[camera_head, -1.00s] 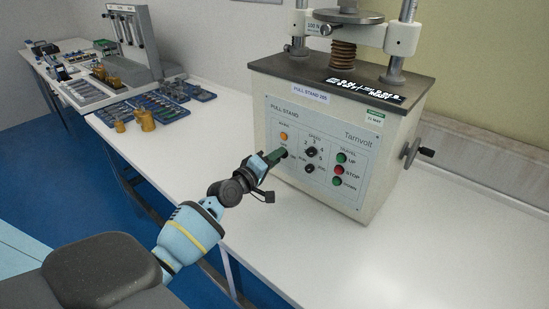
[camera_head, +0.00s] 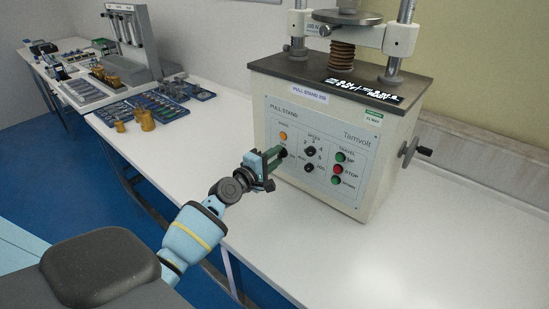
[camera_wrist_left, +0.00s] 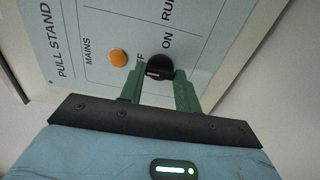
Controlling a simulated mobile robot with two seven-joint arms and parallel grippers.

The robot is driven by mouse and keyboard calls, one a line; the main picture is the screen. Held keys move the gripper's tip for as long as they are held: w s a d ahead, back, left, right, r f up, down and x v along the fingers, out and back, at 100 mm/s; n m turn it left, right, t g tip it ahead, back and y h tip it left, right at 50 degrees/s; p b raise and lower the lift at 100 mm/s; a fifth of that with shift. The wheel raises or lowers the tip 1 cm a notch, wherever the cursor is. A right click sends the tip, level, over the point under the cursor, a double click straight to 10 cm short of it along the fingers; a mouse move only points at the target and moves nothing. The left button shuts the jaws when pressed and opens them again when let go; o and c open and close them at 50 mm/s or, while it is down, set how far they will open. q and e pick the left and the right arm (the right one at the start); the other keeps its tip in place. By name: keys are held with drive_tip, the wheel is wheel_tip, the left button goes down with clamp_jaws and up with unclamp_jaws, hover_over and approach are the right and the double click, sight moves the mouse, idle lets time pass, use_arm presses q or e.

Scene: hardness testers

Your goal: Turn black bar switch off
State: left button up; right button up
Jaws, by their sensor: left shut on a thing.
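The black bar switch (camera_wrist_left: 158,68) sits on the panel below the orange mains lamp (camera_wrist_left: 118,58), with OFF and ON printed beside it. My left gripper (camera_head: 279,155) reaches the panel of the pull stand (camera_head: 330,150) from the left. In the left wrist view its green fingers (camera_wrist_left: 160,85) stand on either side of the switch and are shut on it. The fingers hide part of the OFF lettering. In the head view the switch is mostly hidden by the gripper. My right gripper is not in view.
Other black knobs (camera_head: 311,151) and green and red travel buttons (camera_head: 338,169) lie to the right on the panel. A crank handle (camera_head: 412,151) sticks out at the stand's right side. The white bench (camera_head: 290,240) in front is clear.

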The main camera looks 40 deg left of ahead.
use_arm(q)
drive_tip(key=o, duration=1)
drive_tip(key=shift+s+a+p, duration=0.15)
drive_tip(key=shift+s+p, duration=0.05)
drive_tip(key=shift+s, duration=1.75)
drive_tip(key=shift+s+a+p, duration=0.15)
drive_tip(key=shift+s, duration=1.8)
